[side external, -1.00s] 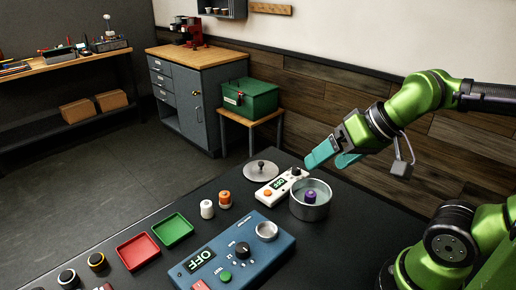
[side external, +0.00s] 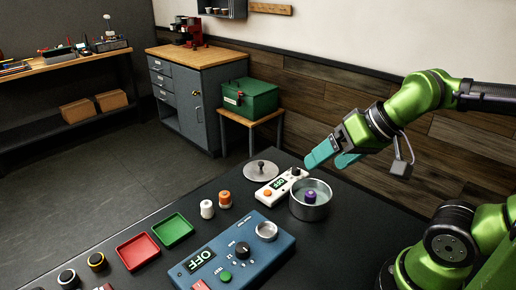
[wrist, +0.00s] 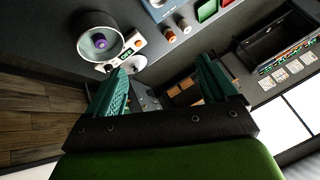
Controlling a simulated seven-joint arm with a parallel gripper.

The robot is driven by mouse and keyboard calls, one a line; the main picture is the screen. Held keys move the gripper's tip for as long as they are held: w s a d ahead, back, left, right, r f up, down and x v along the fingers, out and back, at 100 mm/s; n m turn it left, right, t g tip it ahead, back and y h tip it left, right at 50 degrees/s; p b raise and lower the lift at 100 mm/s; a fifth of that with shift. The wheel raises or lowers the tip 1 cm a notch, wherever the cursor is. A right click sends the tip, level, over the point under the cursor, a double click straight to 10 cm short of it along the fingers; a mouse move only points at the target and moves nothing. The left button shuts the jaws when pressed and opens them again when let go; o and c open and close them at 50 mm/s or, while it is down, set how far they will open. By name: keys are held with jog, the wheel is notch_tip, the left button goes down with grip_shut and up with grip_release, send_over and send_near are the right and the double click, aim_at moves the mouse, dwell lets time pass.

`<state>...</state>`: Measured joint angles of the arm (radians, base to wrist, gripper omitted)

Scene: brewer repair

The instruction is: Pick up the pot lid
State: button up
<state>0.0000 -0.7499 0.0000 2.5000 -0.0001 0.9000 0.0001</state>
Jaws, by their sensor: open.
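The pot lid (side external: 262,171) is a flat grey metal disc with a small knob on top. It lies on the dark table near its far edge, left of the white device. In the wrist view, the lid (wrist: 136,63) shows partly beside the left finger. The pot (side external: 310,208) is an open metal cylinder with a purple-topped piece (side external: 310,196) inside. My gripper (side external: 325,160), with teal fingers, is open and empty. It is in the air above and behind the pot, to the right of the lid. It also shows in the wrist view (wrist: 163,70), fingers wide apart.
A white device (side external: 279,184) stands between lid and pot. An orange-topped piece (side external: 224,199) and a white piece (side external: 207,209) stand to the left. A blue control box (side external: 225,255), a green tray (side external: 173,231) and a red tray (side external: 138,251) are nearer. A green toolbox (side external: 250,97) stands beyond the table.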

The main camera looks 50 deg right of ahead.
dwell(0.3)
jog(key=c, duration=0.6)
jog(key=shift+d, duration=0.1)
jog(key=shift+c, duration=0.2)
jog(key=n+g, duration=0.3)
jog(key=n, duration=0.4)
send_over(261, 163)
jog(key=s, duration=0.3)
notch_tip(261, 163, down, 16)
jog(key=shift+h, duration=0.4)
jog(key=shift+d+x, duration=0.2)
jog(key=shift+x, duration=0.9)
jog(key=shift+d+x, duration=0.15)
jog(key=shift+x, duration=0.95)
jog(key=shift+d+x, duration=0.2)
jog(key=shift+x, duration=0.9)
